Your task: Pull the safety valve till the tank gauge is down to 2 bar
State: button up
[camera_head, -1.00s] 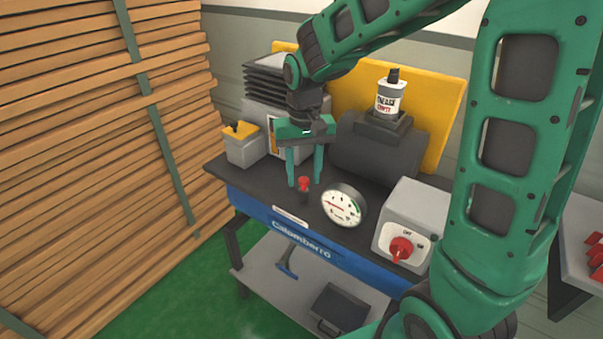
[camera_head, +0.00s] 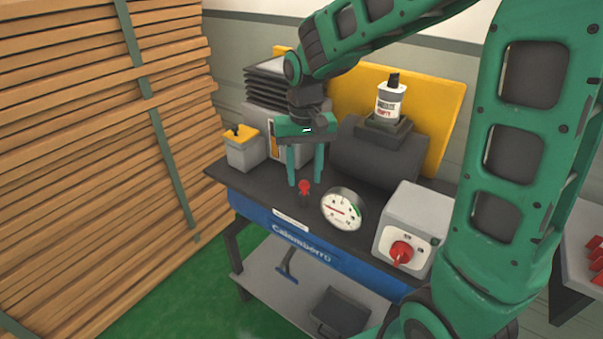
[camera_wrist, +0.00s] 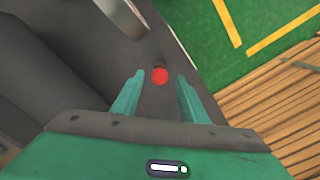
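The safety valve (camera_head: 304,187) has a red knob on a dark stem and stands on the dark bench top, left of the gauge. The tank gauge (camera_head: 343,209) is a round white dial with a red needle pointing left and a green arc at upper right; its numbers are too small to read. My gripper (camera_head: 305,183) is open, pointing down at the valve. In the wrist view the red knob (camera_wrist: 160,75) lies just beyond and between the two apart fingertips (camera_wrist: 160,82); I see no contact. The dark tank (camera_head: 375,155) lies behind.
A grey switch box (camera_head: 415,215) with a red rotary knob stands right of the gauge. A bottle (camera_head: 390,100) sits above the tank. A small yellow-topped box (camera_head: 243,150) is at the bench's left. Stacked planks (camera_head: 90,150) stand at the far left.

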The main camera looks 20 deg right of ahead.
aim_at(304, 183)
jog(key=shift+r, duration=0.1)
notch_tip(304, 183, up, 10)
jog(key=shift+r, duration=0.25)
dwell(0.7)
